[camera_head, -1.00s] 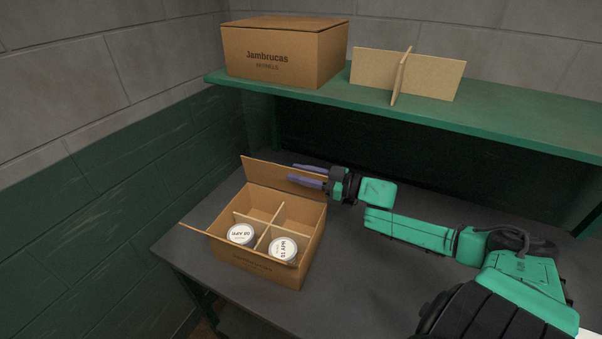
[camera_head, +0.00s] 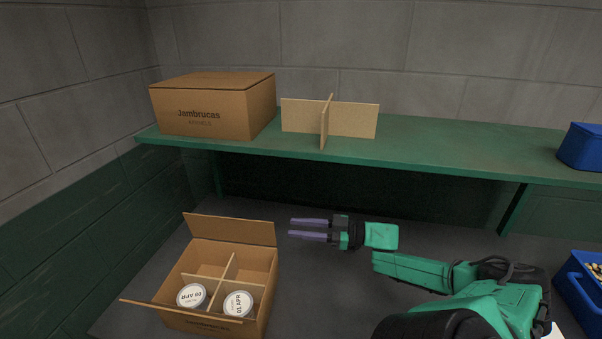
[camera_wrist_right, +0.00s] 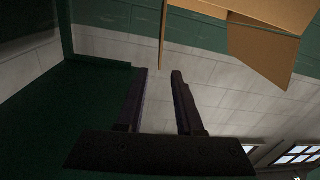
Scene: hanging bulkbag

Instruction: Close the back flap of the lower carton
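The lower carton (camera_head: 264,283) stands open on the dark table at the lower left. Its back flap (camera_head: 235,229) stands up, leaning backward. A divider (camera_head: 231,267) splits the inside, and two white-lidded cans (camera_head: 192,295) (camera_head: 238,304) sit in the front compartments. A front or side flap (camera_head: 180,309) sticks out toward the left. My right gripper (camera_head: 291,228) is open and empty, just right of the back flap and apart from it. In the right wrist view its two fingers (camera_wrist_right: 158,72) are spread, with cardboard (camera_wrist_right: 265,40) at the upper right. My left gripper is not in view.
A green shelf (camera_head: 420,158) runs above the table, bearing a closed carton (camera_head: 205,108) and a loose cardboard divider (camera_head: 352,118). A blue bin (camera_head: 583,146) stands on the shelf at right, another (camera_head: 578,300) below. A block wall closes the left side.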

